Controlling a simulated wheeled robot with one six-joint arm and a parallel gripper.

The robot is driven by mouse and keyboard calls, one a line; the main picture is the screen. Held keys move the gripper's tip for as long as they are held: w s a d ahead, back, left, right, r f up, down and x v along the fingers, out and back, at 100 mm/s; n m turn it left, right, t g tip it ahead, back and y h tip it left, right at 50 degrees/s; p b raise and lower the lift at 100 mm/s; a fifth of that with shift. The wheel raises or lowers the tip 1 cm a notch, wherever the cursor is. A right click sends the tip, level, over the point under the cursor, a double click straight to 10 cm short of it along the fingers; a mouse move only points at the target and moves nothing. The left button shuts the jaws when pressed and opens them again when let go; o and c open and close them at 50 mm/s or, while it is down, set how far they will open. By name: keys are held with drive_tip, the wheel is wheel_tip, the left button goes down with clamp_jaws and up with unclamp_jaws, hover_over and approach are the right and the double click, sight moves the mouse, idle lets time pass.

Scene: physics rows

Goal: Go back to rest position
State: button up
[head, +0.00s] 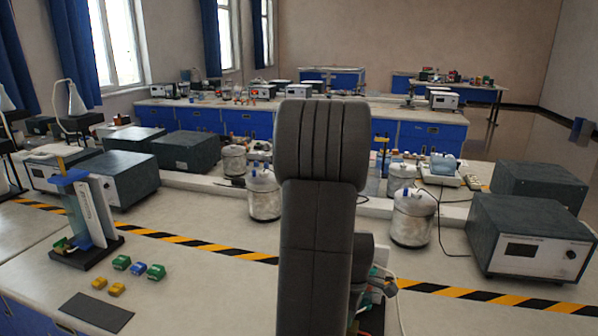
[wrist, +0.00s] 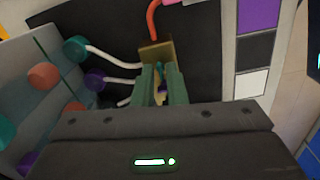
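My gripper (wrist: 161,75) shows in the wrist view as two green fingers pointing away from the camera. A narrow gap lies between them, and a tan block (wrist: 156,52) shows at their tips. I cannot tell whether the fingers hold it. In the head view my dark grey arm stands upright in the middle and hides the gripper.
Left of the arm, green, blue and yellow blocks (head: 138,266) and a dark mat (head: 95,312) lie on the bench. Metal canisters (head: 413,219) and a grey instrument (head: 528,238) stand to the right. Coloured plugs and cables (wrist: 112,80) lie close to the fingers.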

drive_tip(key=m, duration=0.5)
drive_tip(key=shift+f, duration=0.2)
drive_tip(key=shift+r+p, duration=0.55)
drive_tip(key=shift+r, duration=0.1)
